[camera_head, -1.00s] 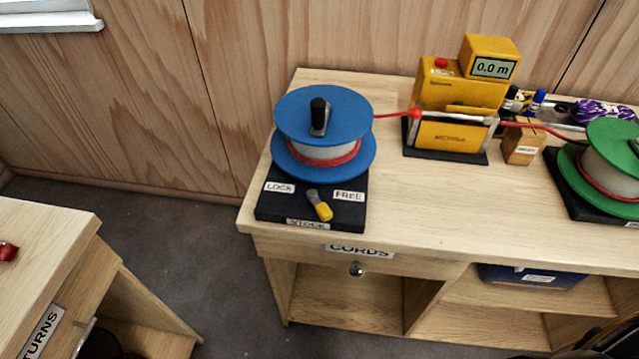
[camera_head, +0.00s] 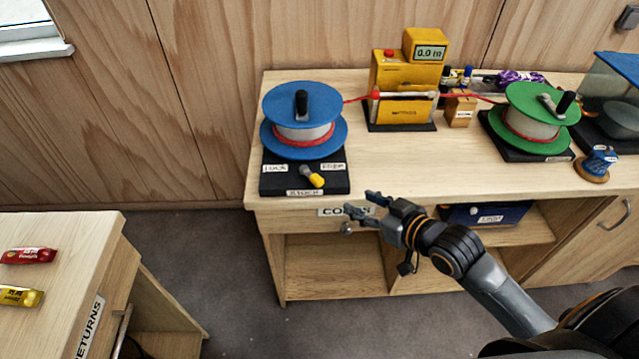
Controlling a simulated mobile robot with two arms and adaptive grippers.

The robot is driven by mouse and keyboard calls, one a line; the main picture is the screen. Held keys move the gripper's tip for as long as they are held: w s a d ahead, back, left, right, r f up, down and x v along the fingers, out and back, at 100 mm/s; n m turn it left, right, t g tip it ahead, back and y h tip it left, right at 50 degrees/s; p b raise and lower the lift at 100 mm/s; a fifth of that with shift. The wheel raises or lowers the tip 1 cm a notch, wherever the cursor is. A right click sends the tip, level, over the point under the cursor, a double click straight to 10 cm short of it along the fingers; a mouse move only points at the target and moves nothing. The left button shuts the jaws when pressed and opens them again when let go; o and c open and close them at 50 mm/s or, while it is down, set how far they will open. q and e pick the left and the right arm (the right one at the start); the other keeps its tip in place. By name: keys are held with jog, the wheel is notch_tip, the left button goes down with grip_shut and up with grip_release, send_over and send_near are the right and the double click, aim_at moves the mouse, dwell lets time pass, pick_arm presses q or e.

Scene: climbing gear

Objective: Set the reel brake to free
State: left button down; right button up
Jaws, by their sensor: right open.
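The blue reel (camera_head: 302,116) stands on a black base (camera_head: 337,182) at the left end of the wooden bench. Its brake lever (camera_head: 312,177) has a yellow tip and a grey root. The tip points toward the front, slightly right, between the LOCK label (camera_head: 275,169) and the FREE label (camera_head: 332,167). My right gripper (camera_head: 359,203) is open and empty in front of the bench's front edge, to the right of the lever and nearer the camera, by the CORDS label (camera_head: 346,211). It is apart from the lever. My left gripper is not in view.
A red cord runs from the blue reel through the yellow length meter (camera_head: 405,88) to the green reel (camera_head: 535,118). A drawer knob (camera_head: 347,228) is close to my right gripper. The returns table (camera_head: 70,235) is at left. Bench top right of the black base is clear.

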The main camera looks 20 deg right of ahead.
aim_at(319, 180)
jog(key=shift+y, duration=0.3)
jog(key=w+a, duration=0.2)
jog(key=w, duration=0.1)
jog(key=w+a+f+p, duration=0.1)
jog(key=w+a, duration=0.1)
jog(key=w, duration=0.2)
jog(key=w+a+f, duration=0.1)
jog(key=w, duration=0.3)
jog(key=shift+w+a+f, duration=0.1)
jog(key=shift+a, duration=0.3)
jog(key=shift+c, duration=0.5)
jog(key=shift+n, duration=0.3)
grip_shut()
